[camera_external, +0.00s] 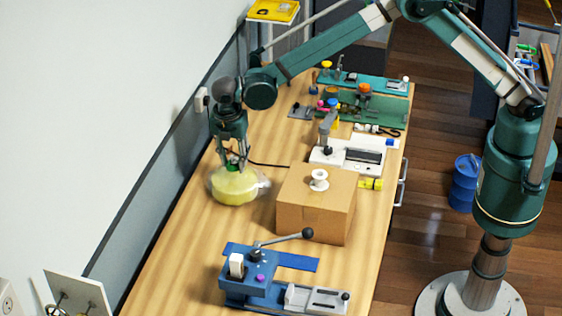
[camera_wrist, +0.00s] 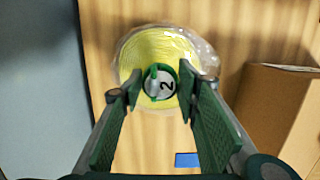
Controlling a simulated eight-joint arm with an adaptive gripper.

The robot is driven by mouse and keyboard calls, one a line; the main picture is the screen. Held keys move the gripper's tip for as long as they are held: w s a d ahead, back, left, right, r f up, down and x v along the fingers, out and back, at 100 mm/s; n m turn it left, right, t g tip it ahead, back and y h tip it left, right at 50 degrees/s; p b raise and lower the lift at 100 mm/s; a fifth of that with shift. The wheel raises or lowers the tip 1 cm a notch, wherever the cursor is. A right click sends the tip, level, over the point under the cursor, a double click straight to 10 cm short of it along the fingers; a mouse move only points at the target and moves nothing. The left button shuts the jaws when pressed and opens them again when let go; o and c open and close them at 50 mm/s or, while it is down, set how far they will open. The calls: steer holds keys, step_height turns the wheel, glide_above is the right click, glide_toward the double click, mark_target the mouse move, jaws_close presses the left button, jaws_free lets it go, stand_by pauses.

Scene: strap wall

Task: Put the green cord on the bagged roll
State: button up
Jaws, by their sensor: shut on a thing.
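The bagged roll (camera_external: 238,187) is a yellow roll in clear plastic, on the wooden bench near the wall. It also shows in the wrist view (camera_wrist: 135,56). My gripper (camera_external: 232,160) points down, directly over the roll's middle. The green cord (camera_wrist: 152,74) shows as a small green loop between my fingertips (camera_wrist: 163,86), around a white disc marked 2. My gripper is shut on the green cord. I cannot tell whether the cord touches the roll, or whether the disc belongs to the cord or the roll.
A cardboard box (camera_external: 312,212) with a white spool (camera_external: 319,179) on it stands to the right of the roll. A blue lever device (camera_external: 258,270) is nearer the front. A grey-white machine (camera_external: 350,155) stands behind the box. The wall (camera_external: 165,155) is close on the left.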

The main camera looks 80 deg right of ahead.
mark_target(234, 168)
steer(key=shift+f, duration=1.75)
steer(key=shift+f, duration=0.2)
steer(key=o, duration=0.9)
steer(key=shift+r, duration=0.15)
steer(key=r, duration=0.4)
steer(key=a+r, duration=0.1)
steer(key=r, duration=0.7)
steer(key=shift+a, duration=0.4)
